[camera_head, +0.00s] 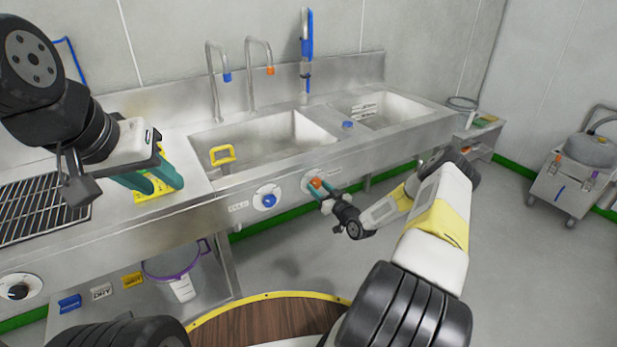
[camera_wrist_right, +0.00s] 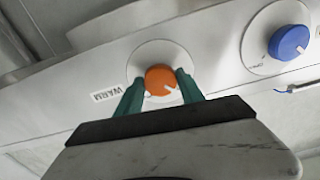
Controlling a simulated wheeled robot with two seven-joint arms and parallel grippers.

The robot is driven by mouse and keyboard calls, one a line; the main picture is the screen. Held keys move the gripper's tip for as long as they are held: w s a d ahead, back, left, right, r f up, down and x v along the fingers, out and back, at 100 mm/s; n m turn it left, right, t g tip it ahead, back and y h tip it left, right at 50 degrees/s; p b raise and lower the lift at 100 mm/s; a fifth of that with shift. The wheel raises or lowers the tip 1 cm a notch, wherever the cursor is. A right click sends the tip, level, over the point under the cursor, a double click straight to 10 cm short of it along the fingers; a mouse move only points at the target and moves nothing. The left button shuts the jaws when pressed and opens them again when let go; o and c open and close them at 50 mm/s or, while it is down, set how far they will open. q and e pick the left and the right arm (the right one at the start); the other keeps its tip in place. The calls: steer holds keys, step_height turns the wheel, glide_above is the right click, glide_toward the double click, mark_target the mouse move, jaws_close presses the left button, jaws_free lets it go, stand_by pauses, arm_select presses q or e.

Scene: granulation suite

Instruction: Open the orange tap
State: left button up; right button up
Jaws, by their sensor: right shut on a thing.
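The orange tap knob (camera_head: 316,183) sits on a round white plate on the front panel of the steel sink. In the right wrist view the orange knob (camera_wrist_right: 161,79) has a white mark at its lower right, beside a "WARM" label (camera_wrist_right: 108,92). My right gripper (camera_wrist_right: 158,92) is shut on the orange knob, one green finger on each side. My left gripper (camera_head: 155,182) is over the counter at the left, its green fingers pointing down; its fingers seem apart with nothing clearly between them. An orange-tipped spout (camera_head: 270,71) stands behind the basin.
A blue knob (camera_head: 266,199) is on the panel left of the orange one; it also shows in the right wrist view (camera_wrist_right: 289,42). A yellow-handled item (camera_head: 222,155) is in the left basin. A black rack (camera_head: 40,208) lies on the counter. Open floor lies right of the sink.

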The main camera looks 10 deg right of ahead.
steer(key=m, duration=0.8)
steer(key=shift+m, duration=0.3)
steer(key=m, duration=0.4)
steer(key=shift+m, duration=0.3)
steer(key=shift+s+m, duration=0.1)
steer(key=shift+m, duration=1.7)
steer(key=o, duration=1.4)
